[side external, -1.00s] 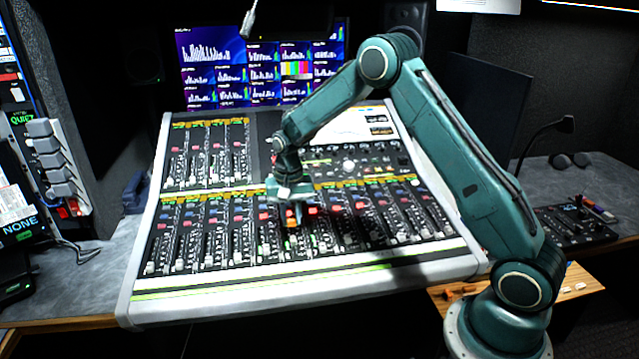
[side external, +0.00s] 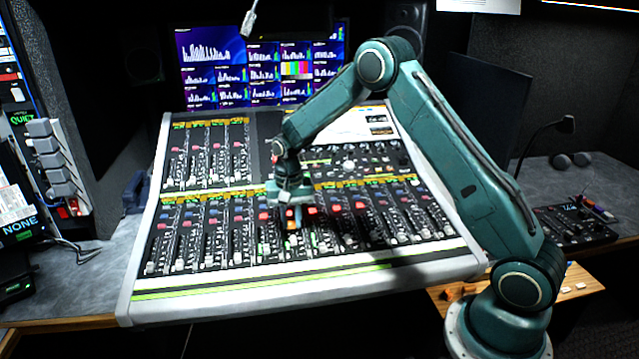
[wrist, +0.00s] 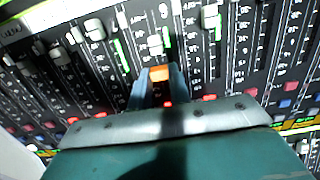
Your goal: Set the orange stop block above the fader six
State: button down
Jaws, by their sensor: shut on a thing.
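The orange stop block (wrist: 157,73) shows between my gripper's fingertips in the wrist view. My gripper (wrist: 155,82) is shut on it, low over a fader strip of the mixing console. In the side external view my gripper (side external: 293,222) points down over the middle of the lower fader bank (side external: 330,222). The block (side external: 292,225) is a small orange patch there, mostly hidden by the fingers. I cannot tell whether it touches the console surface. White fader caps (wrist: 210,17) stand beyond the fingertips. I cannot read which strip is fader six.
The console (side external: 300,285) has a pale raised front edge. Faders, knobs and coloured buttons crowd around my gripper. A gooseneck microphone (side external: 250,20) hangs above the screens (side external: 215,75). A wooden side shelf (side external: 450,305) holds small orange and white pieces at the right.

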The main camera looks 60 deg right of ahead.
jog(key=shift+w+d+f, duration=0.1)
jog(key=shift+d+f, duration=0.05)
jog(key=shift+f, duration=1.1)
jog(key=c, duration=1.2)
grip_release()
notch_tip(320, 180, up, 14)
jog(key=shift+f, duration=0.1)
